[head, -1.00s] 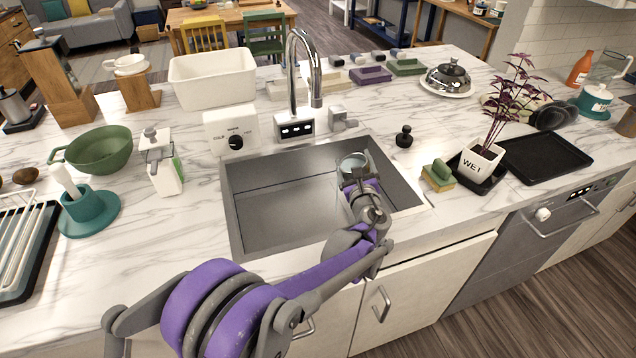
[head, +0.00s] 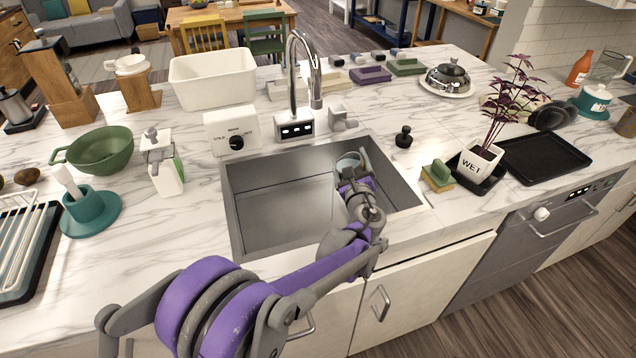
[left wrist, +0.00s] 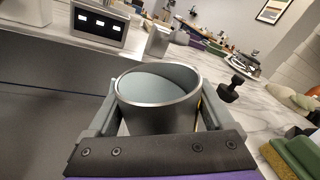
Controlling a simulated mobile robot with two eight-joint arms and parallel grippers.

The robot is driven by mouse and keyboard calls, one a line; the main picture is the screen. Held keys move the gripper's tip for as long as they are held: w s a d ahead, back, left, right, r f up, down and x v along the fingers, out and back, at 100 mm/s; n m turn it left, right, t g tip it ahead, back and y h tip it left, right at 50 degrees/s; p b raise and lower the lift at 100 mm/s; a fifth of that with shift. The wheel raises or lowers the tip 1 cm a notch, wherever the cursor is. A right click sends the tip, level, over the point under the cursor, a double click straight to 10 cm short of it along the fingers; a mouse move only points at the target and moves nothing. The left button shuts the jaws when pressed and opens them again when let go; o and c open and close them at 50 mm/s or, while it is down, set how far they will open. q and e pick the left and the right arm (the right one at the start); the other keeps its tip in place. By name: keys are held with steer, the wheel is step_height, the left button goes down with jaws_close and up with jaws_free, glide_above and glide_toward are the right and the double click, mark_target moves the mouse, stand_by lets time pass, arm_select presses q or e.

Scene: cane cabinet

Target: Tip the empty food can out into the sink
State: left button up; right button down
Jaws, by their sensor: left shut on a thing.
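The food can (left wrist: 160,112) is a grey metal cylinder with an open top, seen in the left wrist view between my left gripper's fingers. It looks close to upright there, and its inside looks pale and smooth. My left gripper (head: 351,172) is shut on the can. In the head view the can (head: 348,161) shows partly above the gripper, over the right part of the sink. The sink (head: 280,205) is a steel rectangular basin and looks empty. My right gripper is not in view.
The faucet (head: 293,85) stands behind the sink. A green sponge (head: 440,172), a black stopper (head: 404,137) and a potted plant (head: 481,160) are to the right. A soap bottle (head: 163,165) and green colander (head: 100,152) are to the left.

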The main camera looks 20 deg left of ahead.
arm_select(q)
steer(key=shift+a, duration=0.15)
steer(key=shift+s+a+f+n, duration=0.25)
steer(key=shift+a+f+n, duration=0.15)
steer(key=shift+a+n, duration=0.4)
stand_by(0.6)
steer(key=shift+a+r+n+h+p, duration=0.15)
steer(key=shift+r+n+h+p, duration=0.15)
steer(key=shift+n+p, duration=0.45)
stand_by(0.6)
steer(key=shift+a+f+n, duration=0.1)
steer(key=shift+f+n, duration=0.4)
steer(key=shift+n, duration=0.45)
stand_by(0.5)
steer(key=shift+s+a+r+n+h+p, duration=0.15)
steer(key=shift+r+n+p, duration=0.1)
steer(key=shift+n, duration=0.3)
steer(key=shift+w+r+n+h+p, duration=0.15)
steer(key=shift+n+p, duration=0.1)
steer(key=shift+n, duration=0.25)
steer(key=shift+s+a+r+n+h+p, duration=0.1)
steer(key=shift+r+n+p, duration=0.15)
steer(key=shift+n, duration=0.3)
stand_by(1.1)
steer(key=shift+s+a+r+n+p, duration=0.15)
steer(key=shift+a+n+p, duration=0.15)
steer(key=shift+a+n, duration=0.25)
stand_by(0.4)
